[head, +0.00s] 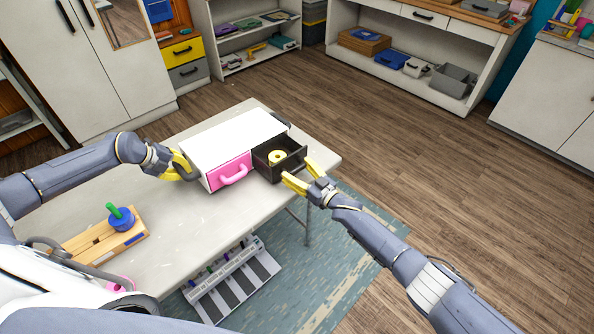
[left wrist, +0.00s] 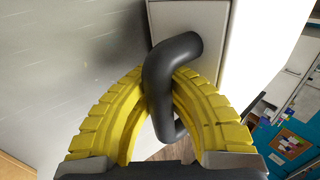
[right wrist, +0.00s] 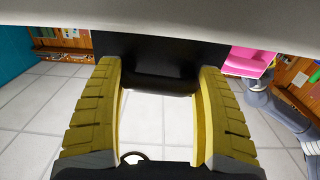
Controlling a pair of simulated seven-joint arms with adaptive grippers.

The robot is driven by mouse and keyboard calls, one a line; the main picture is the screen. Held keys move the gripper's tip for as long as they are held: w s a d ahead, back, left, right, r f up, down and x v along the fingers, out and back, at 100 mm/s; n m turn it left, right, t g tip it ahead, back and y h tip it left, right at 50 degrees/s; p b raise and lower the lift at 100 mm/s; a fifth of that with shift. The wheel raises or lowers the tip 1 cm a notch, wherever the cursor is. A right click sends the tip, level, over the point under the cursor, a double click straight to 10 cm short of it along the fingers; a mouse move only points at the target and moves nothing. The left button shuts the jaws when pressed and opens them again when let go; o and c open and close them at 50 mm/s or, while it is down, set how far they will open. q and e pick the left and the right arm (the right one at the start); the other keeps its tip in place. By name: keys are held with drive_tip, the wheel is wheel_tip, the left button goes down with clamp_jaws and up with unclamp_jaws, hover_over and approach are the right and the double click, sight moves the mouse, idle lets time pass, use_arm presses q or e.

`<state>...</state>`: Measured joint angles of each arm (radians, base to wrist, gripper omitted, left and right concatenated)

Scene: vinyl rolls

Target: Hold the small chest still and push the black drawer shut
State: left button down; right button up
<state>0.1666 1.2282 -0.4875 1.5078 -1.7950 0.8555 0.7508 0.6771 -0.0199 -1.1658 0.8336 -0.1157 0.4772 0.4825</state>
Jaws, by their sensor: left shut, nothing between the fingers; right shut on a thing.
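The small white chest (head: 232,138) stands on the table with a shut pink drawer (head: 226,172) on the left. Its black drawer (head: 294,163) on the right is pulled out, with a yellow roll (head: 277,156) inside. My left gripper (head: 182,166) is at the chest's left side, its fingers shut at the dark grey side handle (left wrist: 172,75), which loops across them. My right gripper (head: 291,180) is at the drawer front, shut on the drawer's black handle (right wrist: 158,84), which spans between its fingers.
A wooden block (head: 105,238) with a blue and green piece (head: 121,217) lies at the table's front left. The table (head: 185,225) is clear in front of the chest. A striped keyboard-like thing (head: 235,280) is below the table on the blue rug (head: 345,215).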

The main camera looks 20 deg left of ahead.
sight(290, 165)
drive_tip(key=shift+x, duration=1.9)
drive_tip(key=shift+c, duration=0.2)
drive_tip(key=o, duration=1.6)
drive_tip(key=shift+d, duration=0.1)
drive_tip(key=shift+v, duration=5.95)
drive_tip(key=shift+r, duration=0.1)
